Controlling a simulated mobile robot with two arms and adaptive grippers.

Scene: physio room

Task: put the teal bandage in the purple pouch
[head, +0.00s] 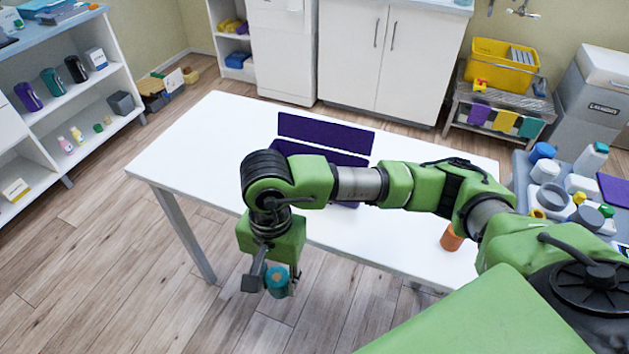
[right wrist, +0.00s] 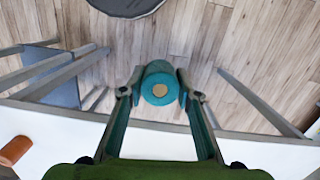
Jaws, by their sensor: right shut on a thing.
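My right gripper (head: 266,280) is shut on the teal bandage (head: 277,284), a small roll with a tan centre. It holds the roll beyond the table's near edge, with the wood floor behind it in the head view. In the right wrist view the bandage (right wrist: 160,84) sits between the two fingertips of the right gripper (right wrist: 159,88). The purple pouch (head: 325,133) lies on the white table, with a raised flap or back panel. My right arm hides part of its front. My left gripper is not in view.
The white table (head: 205,135) has bare room left of the pouch. A grey cart (head: 522,172) with bottles and tubs is at the right. White shelves (head: 90,98) stand at the left.

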